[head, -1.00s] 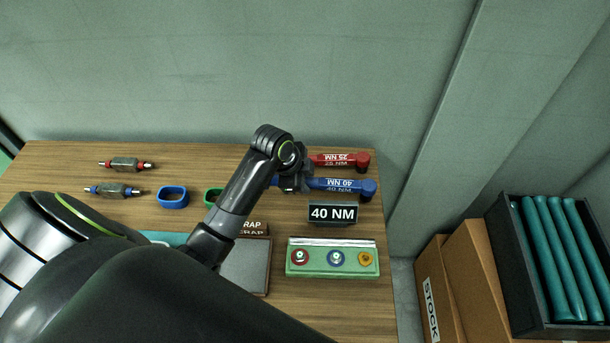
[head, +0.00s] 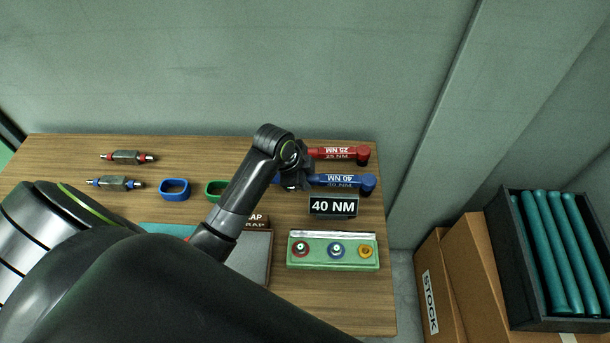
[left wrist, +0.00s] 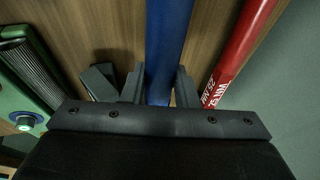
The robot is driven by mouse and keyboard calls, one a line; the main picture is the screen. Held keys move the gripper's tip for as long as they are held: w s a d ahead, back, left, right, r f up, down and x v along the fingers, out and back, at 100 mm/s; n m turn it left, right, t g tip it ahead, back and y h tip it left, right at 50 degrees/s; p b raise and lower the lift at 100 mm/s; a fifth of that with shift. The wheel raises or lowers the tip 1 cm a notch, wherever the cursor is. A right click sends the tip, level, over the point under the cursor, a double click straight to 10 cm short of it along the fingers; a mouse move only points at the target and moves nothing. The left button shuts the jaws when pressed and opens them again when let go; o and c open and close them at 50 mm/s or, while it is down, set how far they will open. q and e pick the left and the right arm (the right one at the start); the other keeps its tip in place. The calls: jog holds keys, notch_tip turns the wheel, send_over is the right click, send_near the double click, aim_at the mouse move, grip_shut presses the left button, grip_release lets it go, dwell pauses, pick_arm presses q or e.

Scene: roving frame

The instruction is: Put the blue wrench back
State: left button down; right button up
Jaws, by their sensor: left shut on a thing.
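The blue wrench (head: 343,180), marked 40 NM, lies crosswise at the back right of the table. My left gripper (head: 296,180) is shut on its left part, and the wrench's head end sticks out to the right. In the left wrist view the blue shaft (left wrist: 168,45) runs between the two fingers (left wrist: 160,90). I cannot tell whether the wrench touches the table. The red wrench (head: 338,153), marked 25 NM, lies just behind it, roughly parallel and apart. A dark 40 NM sign (head: 334,205) stands just in front of the blue wrench. My right gripper is not in view.
A green tray (head: 333,263) with round coloured pieces is at the front right. Blue (head: 175,189) and green (head: 214,191) rings and two metal fittings (head: 127,157) are to the left. A grey SCRAP tray (head: 254,250) is partly behind my arm. Boxes (head: 434,290) stand right of the table.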

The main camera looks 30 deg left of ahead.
pick_arm(q)
jog(key=shift+f, duration=0.7)
jog(key=c, duration=1.1)
grip_release()
jog(key=shift+b, duration=0.3)
jog(key=shift+o, duration=0.2)
notch_tip(320, 180, up, 8)
jog(key=p, duration=0.9)
jog(key=shift+s+f, duration=0.1)
jog(key=shift+s, duration=0.05)
